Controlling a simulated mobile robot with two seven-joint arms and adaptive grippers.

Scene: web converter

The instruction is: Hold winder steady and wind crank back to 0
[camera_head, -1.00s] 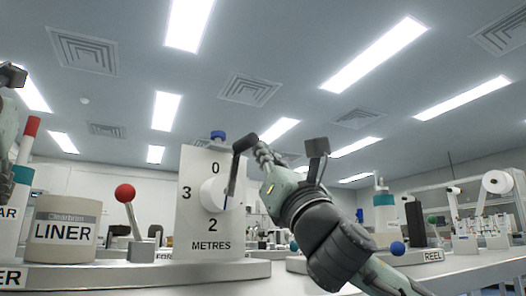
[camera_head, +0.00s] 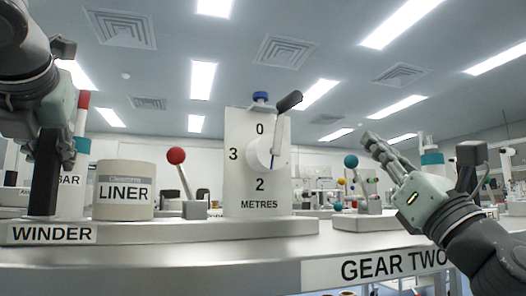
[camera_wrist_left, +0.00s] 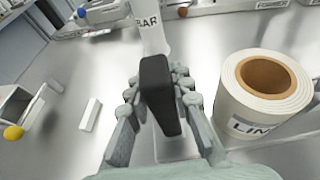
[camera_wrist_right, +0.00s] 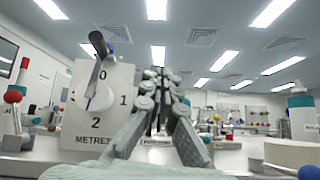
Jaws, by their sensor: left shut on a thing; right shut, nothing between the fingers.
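The white METRES panel (camera_head: 245,180) stands upright on the bench, numbered 0, 3 and 2 in the head view; the right wrist view (camera_wrist_right: 85,125) also shows 1. Its round dial (camera_head: 262,154) carries a crank whose dark handle (camera_head: 289,101) points up and right, past the 0. The dial's exact reading is too small to tell. My left gripper (camera_wrist_left: 160,95) is shut around a black upright post (camera_head: 45,172) above the WINDER label (camera_head: 52,234). My right gripper (camera_head: 372,145) is shut and empty, right of the panel and apart from the crank; its fingertips also show in the right wrist view (camera_wrist_right: 160,90).
A LINER roll (camera_head: 124,190) stands between the post and a red-knobbed lever (camera_head: 178,157). A teal-knobbed lever (camera_head: 352,162) stands between the panel and my right gripper. The GEAR TWO label (camera_head: 392,266) is on the bench's front edge.

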